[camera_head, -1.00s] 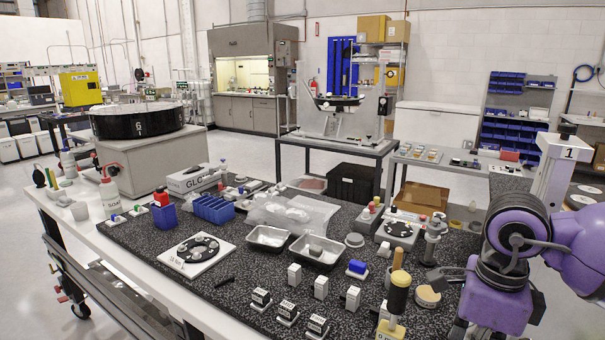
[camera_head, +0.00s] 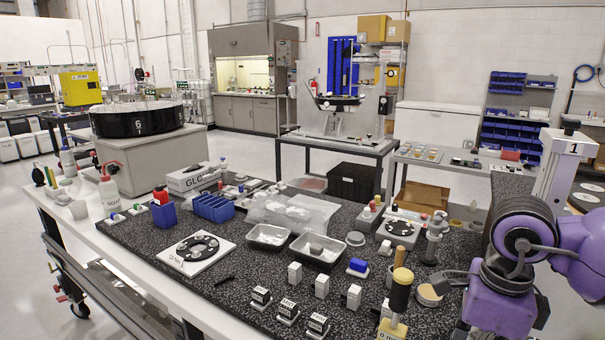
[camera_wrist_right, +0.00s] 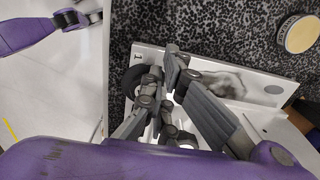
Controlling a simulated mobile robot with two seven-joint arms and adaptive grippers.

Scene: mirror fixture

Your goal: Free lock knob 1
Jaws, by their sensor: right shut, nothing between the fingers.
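In the head view, a white post (camera_head: 553,181) with the label "1" carries a dark knob (camera_head: 571,122) on top, behind my right arm. In the right wrist view, a white plate (camera_wrist_right: 268,90) also has a "1" mark near its corner. A round black knob-like part (camera_wrist_right: 133,78) sits by that mark, partly hidden by my fingers. My right gripper (camera_wrist_right: 164,76) is shut and empty, over the plate beside this black part. Whether it touches cannot be told.
A yellow-topped black cylinder (camera_head: 400,295) and a round tan-topped disc (camera_head: 429,295) stand left of my right arm. Small white blocks (camera_head: 294,273), metal trays (camera_head: 317,250) and a black ring on a white plate (camera_head: 172,263) lie on the speckled tabletop (camera_head: 215,310).

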